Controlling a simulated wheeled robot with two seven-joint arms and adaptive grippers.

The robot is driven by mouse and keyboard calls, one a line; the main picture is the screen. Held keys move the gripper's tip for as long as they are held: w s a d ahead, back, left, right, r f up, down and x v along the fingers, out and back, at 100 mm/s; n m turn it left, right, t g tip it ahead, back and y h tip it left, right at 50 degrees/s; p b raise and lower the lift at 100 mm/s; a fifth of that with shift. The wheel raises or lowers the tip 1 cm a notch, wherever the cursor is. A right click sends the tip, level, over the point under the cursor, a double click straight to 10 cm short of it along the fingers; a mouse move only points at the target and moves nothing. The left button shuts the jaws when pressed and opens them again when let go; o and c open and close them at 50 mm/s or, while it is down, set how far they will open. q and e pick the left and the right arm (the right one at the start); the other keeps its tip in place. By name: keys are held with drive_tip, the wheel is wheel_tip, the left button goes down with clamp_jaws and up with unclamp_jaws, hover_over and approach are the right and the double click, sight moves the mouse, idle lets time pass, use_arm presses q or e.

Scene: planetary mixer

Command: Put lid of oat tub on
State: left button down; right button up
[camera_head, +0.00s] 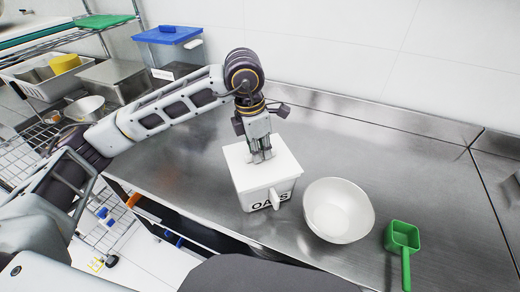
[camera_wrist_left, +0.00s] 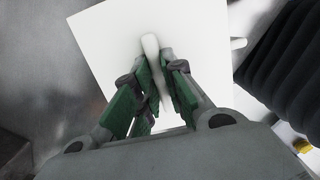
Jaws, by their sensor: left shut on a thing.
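The oat tub (camera_head: 262,194) is a white square container with dark lettering, standing on the steel counter near its front edge. Its white square lid (camera_head: 284,164) lies over the tub's top; whether it is fully seated cannot be told. My left gripper (camera_head: 261,157) comes down from above onto the lid's middle. In the left wrist view, the green-padded fingers (camera_wrist_left: 158,85) are shut on the white ridge-like handle of the lid (camera_wrist_left: 110,50). My right gripper is not in view.
A white bowl (camera_head: 338,210) stands just right of the tub, and a green scoop (camera_head: 402,240) lies further right. A blue-lidded bin (camera_head: 168,50) and metal containers (camera_head: 115,78) stand at the back left. The counter (camera_head: 370,145) behind the bowl is clear.

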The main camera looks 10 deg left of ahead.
use_arm(q)
drive_tip(key=shift+f, duration=0.25)
drive_tip(key=c, duration=1.4)
unclamp_jaws()
drive_tip(key=shift+r, duration=0.25)
